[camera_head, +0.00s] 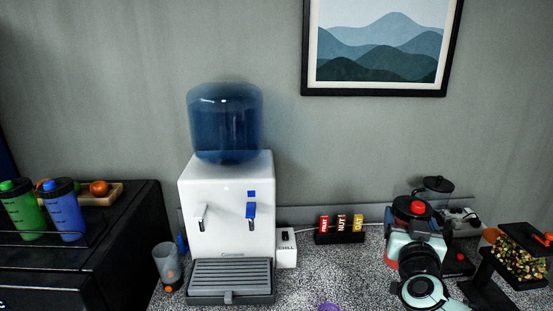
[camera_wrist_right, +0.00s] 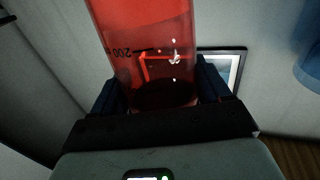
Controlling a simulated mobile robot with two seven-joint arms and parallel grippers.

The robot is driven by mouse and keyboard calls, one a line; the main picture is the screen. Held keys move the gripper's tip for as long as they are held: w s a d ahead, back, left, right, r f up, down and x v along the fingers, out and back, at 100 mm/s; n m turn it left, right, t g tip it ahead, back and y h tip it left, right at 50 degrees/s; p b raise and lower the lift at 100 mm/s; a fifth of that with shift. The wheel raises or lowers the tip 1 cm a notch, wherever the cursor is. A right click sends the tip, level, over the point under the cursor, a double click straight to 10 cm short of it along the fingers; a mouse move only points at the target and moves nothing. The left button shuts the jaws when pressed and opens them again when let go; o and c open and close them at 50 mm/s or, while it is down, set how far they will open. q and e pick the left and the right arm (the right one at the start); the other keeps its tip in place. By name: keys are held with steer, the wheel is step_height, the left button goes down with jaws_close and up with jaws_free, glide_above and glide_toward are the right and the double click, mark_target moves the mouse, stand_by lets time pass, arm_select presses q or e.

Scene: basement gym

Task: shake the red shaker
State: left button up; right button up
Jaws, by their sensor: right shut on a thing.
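The red shaker, with a black lid and red cap (camera_head: 417,208), is at the right in the head view, seen from above over the counter. My right gripper (camera_head: 416,236) is around its body, which is mostly hidden by my arm. In the right wrist view the shaker's red see-through body (camera_wrist_right: 150,45) stands between the two dark fingers of my right gripper (camera_wrist_right: 158,95), which are shut on it. A "200" mark and something dark low inside show there. My left gripper is in neither view.
A white water dispenser (camera_head: 226,205) stands mid-counter, a clear cup (camera_head: 168,262) left of it. Small labelled boxes (camera_head: 341,237) stand by the wall. Green (camera_head: 22,210) and blue (camera_head: 64,212) shakers are at left. A black stand with nuts (camera_head: 520,260) is close right of my arm.

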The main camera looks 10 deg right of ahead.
mark_target(413, 205)
step_height(413, 205, up, 7)
steer(key=shift+w+d+r, duration=0.1)
steer(key=shift+w+r, duration=0.1)
steer(key=shift+r, duration=0.1)
steer(key=f, duration=0.7)
steer(key=shift+a+f, duration=0.1)
steer(key=shift+a, duration=0.15)
steer(key=r, duration=0.7)
steer(key=shift+s+d, duration=0.15)
steer(key=shift+s, duration=0.05)
step_height(413, 205, down, 7)
steer(key=shift+r, duration=0.1)
steer(key=shift+w+f, duration=0.1)
steer(key=shift+f, duration=0.2)
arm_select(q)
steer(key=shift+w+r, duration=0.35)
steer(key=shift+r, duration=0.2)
arm_select(e)
steer(key=shift+r, duration=0.1)
